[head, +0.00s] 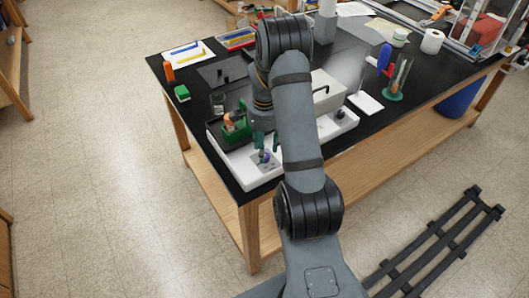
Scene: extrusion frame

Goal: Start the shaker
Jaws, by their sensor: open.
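The shaker appears to be the long white device (243,172) along the near edge of the black table, partly hidden behind my arm. Its near left part carries a green holder (236,132) with an orange item in it. A small purple-blue part, perhaps a knob or button (265,156), sits on a grey patch of its front left. A dark round knob (340,113) shows at its right end. My gripper (267,143) is open, pointing down just above the purple-blue part. Its greenish fingertips look empty. Whether they touch the part cannot be told.
A glass beaker (217,102) stands just behind the green holder. A glass cylinder (398,78) and blue item (384,58) stand at right. The floor left of the table is clear.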

